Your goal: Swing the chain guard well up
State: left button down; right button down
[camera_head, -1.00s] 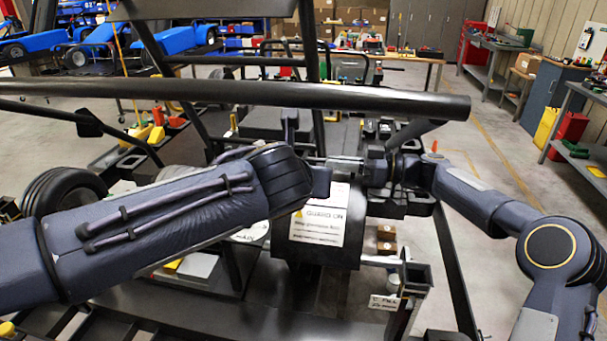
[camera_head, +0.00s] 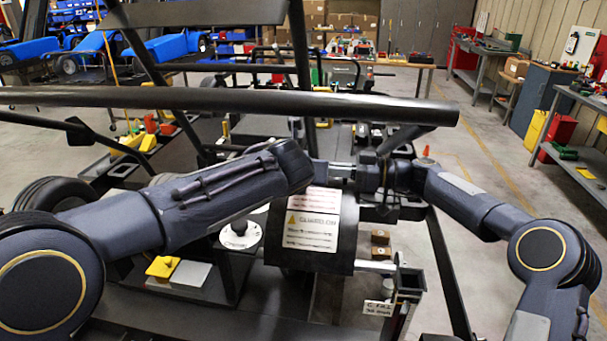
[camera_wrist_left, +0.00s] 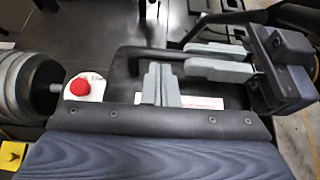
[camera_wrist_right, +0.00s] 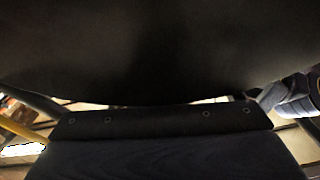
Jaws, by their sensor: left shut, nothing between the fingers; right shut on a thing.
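The chain guard (camera_head: 340,258) is a dark rounded cover with a white warning label (camera_head: 312,222), in the middle of the head view. My right gripper (camera_head: 342,172) reaches in from the right above it. In the left wrist view the right gripper's grey fingers (camera_wrist_left: 215,62) are shut on a dark bar (camera_wrist_left: 160,54), which seems to be the guard's handle. My left gripper (camera_wrist_left: 161,84) is shut and empty, just beside that bar; whether they touch cannot be told. My left forearm hides it in the head view. A dark surface fills most of the right wrist view.
A red button (camera_wrist_left: 79,87) on a white plate sits left of my left fingers. A bracket (camera_head: 408,285) stands right of the guard, and a wheel (camera_head: 55,193) at the left.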

pick_arm(q)
jog(key=shift+w+d+r, duration=0.1)
jog(key=shift+w+r, duration=0.2)
jog(key=shift+w, duration=0.25)
jog(key=shift+w+a+r, duration=0.2)
jog(key=shift+w, duration=0.05)
pick_arm(e)
jog(key=shift+s+a, duration=0.15)
jog(key=shift+a, duration=0.1)
jog(key=c, duration=1.8)
grip_release()
pick_arm(q)
jog(key=shift+d, duration=0.2)
pick_arm(e)
jog(key=shift+o, duration=1)
jog(key=shift+s+d, duration=0.1)
jog(key=shift+d, duration=0.05)
pick_arm(q)
jog(key=shift+f, duration=0.1)
pick_arm(e)
jog(key=shift+o, duration=0.6)
jog(key=shift+d, duration=0.1)
pick_arm(q)
jog(key=shift+s, duration=0.1)
